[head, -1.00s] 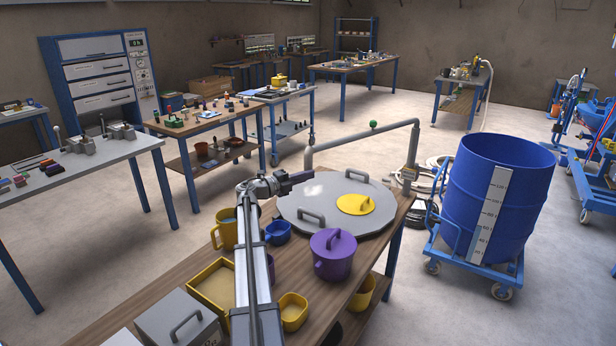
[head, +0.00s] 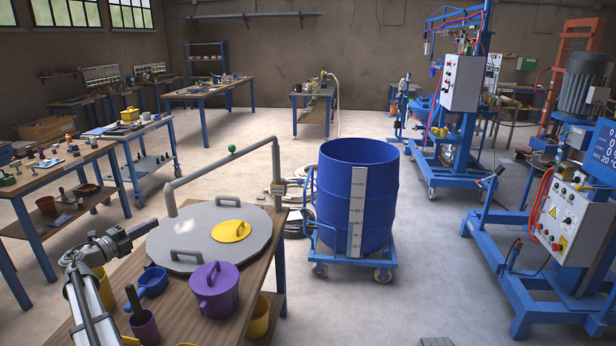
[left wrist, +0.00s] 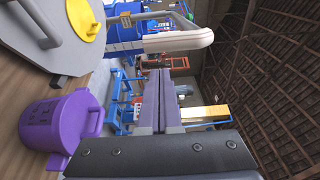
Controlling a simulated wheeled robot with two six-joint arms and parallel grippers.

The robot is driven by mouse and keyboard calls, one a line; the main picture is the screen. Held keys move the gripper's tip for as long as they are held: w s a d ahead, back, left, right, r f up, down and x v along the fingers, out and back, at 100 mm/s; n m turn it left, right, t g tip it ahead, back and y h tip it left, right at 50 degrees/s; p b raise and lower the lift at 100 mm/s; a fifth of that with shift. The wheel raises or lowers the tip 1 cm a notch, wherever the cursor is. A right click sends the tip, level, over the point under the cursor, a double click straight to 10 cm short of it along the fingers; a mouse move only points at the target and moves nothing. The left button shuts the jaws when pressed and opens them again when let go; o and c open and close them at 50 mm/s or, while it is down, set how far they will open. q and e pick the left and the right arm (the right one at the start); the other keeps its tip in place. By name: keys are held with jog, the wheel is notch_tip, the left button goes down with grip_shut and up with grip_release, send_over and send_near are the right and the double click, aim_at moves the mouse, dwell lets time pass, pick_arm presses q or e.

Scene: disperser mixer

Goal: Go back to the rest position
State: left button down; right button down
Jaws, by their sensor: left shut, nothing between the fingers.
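My left gripper (head: 143,228) is shut and empty. In the head view it is raised at the left edge of the wooden table (head: 262,290), left of the grey round lid (head: 185,250). In the left wrist view its two fingers (left wrist: 160,95) lie together with nothing between them. A purple lidded pot (head: 214,290) stands on the table in front of the grey lid, apart from the gripper; it also shows in the left wrist view (left wrist: 62,125).
A yellow lid (head: 230,231) lies on the grey lid. A blue drum (head: 345,200) on a wheeled cart is right of the table. Blue mixer machines (head: 575,250) stand at right. Open floor lies between.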

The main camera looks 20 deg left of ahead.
pick_arm(q)
jog(key=w+d+r+n+t+y, duration=0.2)
jog(key=w+d+r+n+y, duration=0.2)
jog(key=w+d+n+y, duration=0.8)
jog(key=w+d+f+n+g+h, duration=0.1)
jog(key=w+d+f+n+g, duration=0.2)
jog(key=d, duration=0.6)
jog(key=w+d+f+n+g, duration=0.1)
jog(key=w+d+f+g, duration=0.3)
jog(key=d, duration=0.5)
jog(key=s+d+f+n+g+h, duration=0.1)
jog(key=s+d+f+g+h, duration=0.15)
jog(key=s+d+f, duration=0.65)
jog(key=d+f+n+g+h, duration=0.15)
jog(key=d+f+g, duration=0.3)
jog(key=d, duration=1.15)
jog(key=s+d+f+m+g+h, duration=0.1)
jog(key=s+d+f+g, duration=0.1)
jog(key=s+d, duration=0.6)
jog(key=s+d+f+m+g+h, duration=0.2)
jog(key=s+d+f+g, duration=0.1)
jog(key=s+d, duration=0.5)
jog(key=s+g, duration=0.1)
jog(key=s, duration=0.2)
jog(key=shift+s+f+h, duration=0.15)
jog(key=shift+s+h, duration=0.15)
jog(key=shift+s, duration=0.1)
jog(key=shift+d, duration=0.1)
